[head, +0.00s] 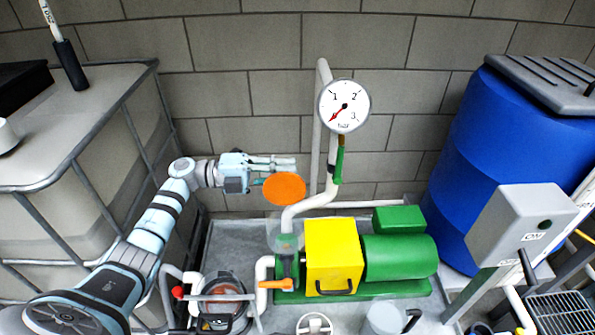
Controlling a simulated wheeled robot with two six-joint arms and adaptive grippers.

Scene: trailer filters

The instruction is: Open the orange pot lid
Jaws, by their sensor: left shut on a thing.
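The orange lid (284,190) is a flat round disc. It stands tilted up, facing me, above a clear pot (284,238) on the pump's pipework. A gap shows between the lid and the pot's top, so the pot looks uncovered. My left gripper (276,170) reaches in from the left and is shut at the lid's upper edge. The exact contact of its fingers with the lid is too small to make out. My right gripper is not in view.
A yellow and green pump (333,258) stands right of the pot. A white pipe (318,199) with a pressure gauge (343,106) rises close behind the lid. A caged tank (60,135) stands left, a blue barrel (470,150) right. An orange-handled valve (275,285) sits below the pot.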

